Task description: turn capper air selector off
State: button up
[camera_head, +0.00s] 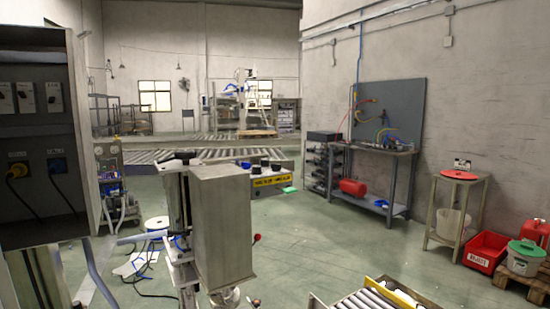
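I cannot pick out the capper air selector for certain. A grey boxy machine (222,225) on a post stands in the centre foreground, with small red-knobbed levers at its right side and foot; I cannot tell whether it is the capper. A dark open-fronted cabinet (38,125) fills the left edge. My gripper is not recognisable in this view.
A roller conveyor (185,154) crosses behind the machine. A workbench (385,150) with hoses stands at the right wall, near a small stand (447,205) and a red bin (485,252). A short roller section (365,300) lies at the bottom. Green floor (330,235) between is clear.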

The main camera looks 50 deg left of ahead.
aim_at(245, 166)
jog(key=i, duration=1.05)
jog(key=u, duration=1.7)
